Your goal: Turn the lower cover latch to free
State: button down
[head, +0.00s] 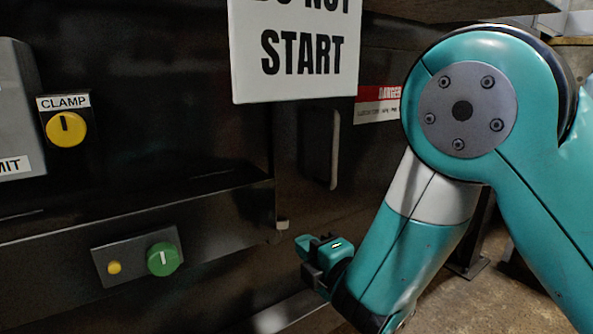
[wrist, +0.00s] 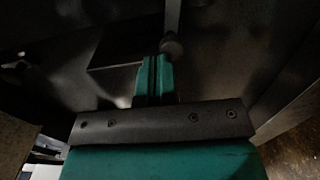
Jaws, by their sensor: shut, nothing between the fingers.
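A small pale peg-like part (head: 282,224) sticks out at the right end of the dark ledge in the head view; it may be the lower cover latch, but no label shows this. In the wrist view a dark rounded knob (wrist: 172,47) at the foot of a grey upright strip lies just beyond my fingertips. My gripper (head: 305,257) is low, a little right of and below the pale part. In the wrist view its teal fingers (wrist: 154,66) are together and empty. Whether they touch the knob cannot be told. The latch's turn position is unclear.
A green knob (head: 163,259) and a yellow button (head: 114,268) sit on a panel at lower left. A yellow CLAMP knob (head: 66,129) is above. A START sign (head: 295,88) hangs over the dark cover, near a vertical handle (head: 334,150).

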jog(key=p+x, duration=0.2)
jog(key=p, duration=0.1)
jog(key=p+x, duration=0.1)
jog(key=p, duration=0.2)
jog(key=p+x, duration=0.2)
jog(key=p, duration=0.1)
jog(key=shift+w+a+r, duration=0.15)
jog(key=shift+w+r, duration=0.15)
jog(key=shift+a+f+b, duration=0.15)
jog(key=shift+b, duration=0.2)
jog(key=shift+f, duration=0.35)
